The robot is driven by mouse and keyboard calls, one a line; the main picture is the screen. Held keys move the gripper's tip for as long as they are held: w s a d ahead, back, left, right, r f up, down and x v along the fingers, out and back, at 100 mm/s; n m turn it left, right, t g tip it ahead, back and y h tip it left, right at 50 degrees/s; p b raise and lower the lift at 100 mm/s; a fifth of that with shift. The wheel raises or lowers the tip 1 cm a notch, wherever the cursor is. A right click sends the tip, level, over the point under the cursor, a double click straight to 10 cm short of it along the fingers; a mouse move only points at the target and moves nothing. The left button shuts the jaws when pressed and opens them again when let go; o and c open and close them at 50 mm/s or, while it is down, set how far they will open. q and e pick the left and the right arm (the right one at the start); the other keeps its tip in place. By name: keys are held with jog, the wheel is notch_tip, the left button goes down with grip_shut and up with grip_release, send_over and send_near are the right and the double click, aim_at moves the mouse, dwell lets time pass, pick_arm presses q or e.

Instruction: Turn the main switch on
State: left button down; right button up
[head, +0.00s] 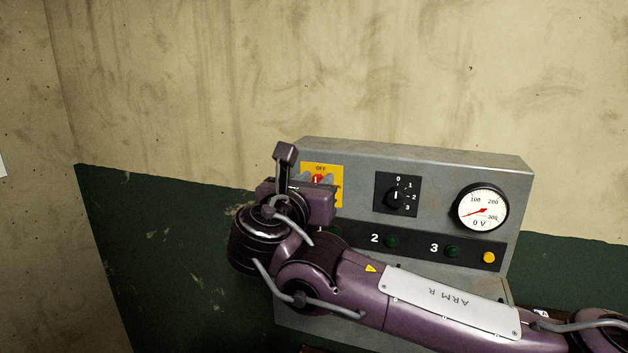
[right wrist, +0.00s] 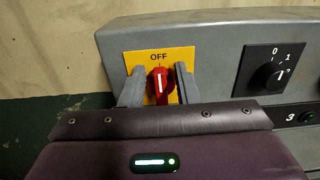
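The main switch is a red rotary knob (head: 318,179) on a yellow plate (head: 337,172) marked OFF, at the left of a grey control panel. In the right wrist view the knob (right wrist: 160,86) has its white line upright, toward the word OFF. My right gripper (right wrist: 160,80) has one grey finger on each side of the knob, with a narrow gap showing on both sides. It looks open around the knob. In the head view the gripper body hides the lower part of the yellow plate. My left gripper is not in view.
The panel (head: 440,165) also carries a black selector (head: 397,196) marked 0 to 3, a round gauge (head: 481,208) reading 0 V, dark green numbered lamps (head: 452,251) and a yellow button (head: 489,257). My right arm crosses in front of the panel's lower part. A wall stands behind.

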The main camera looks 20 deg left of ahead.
grip_shut()
jog(key=shift+s, duration=0.1)
jog(key=shift+f, duration=0.15)
jog(key=shift+s+d+f+m+b, duration=0.1)
jog(key=shift+d+f+m+b, duration=0.25)
jog(key=shift+m+b, duration=3.05)
jog(key=shift+w+d+f+m+b, duration=0.1)
jog(key=shift+d+f+m+b, duration=0.25)
jog(key=shift+m+b, duration=3.05)
jog(key=shift+s+d+f+m+b, duration=0.1)
jog(key=shift+d+f+m+b, duration=0.2)
jog(key=shift+m+b, duration=3.05)
jog(key=n+b, duration=0.2)
jog(key=shift+r+b, duration=0.2)
jog(key=shift+b, duration=0.1)
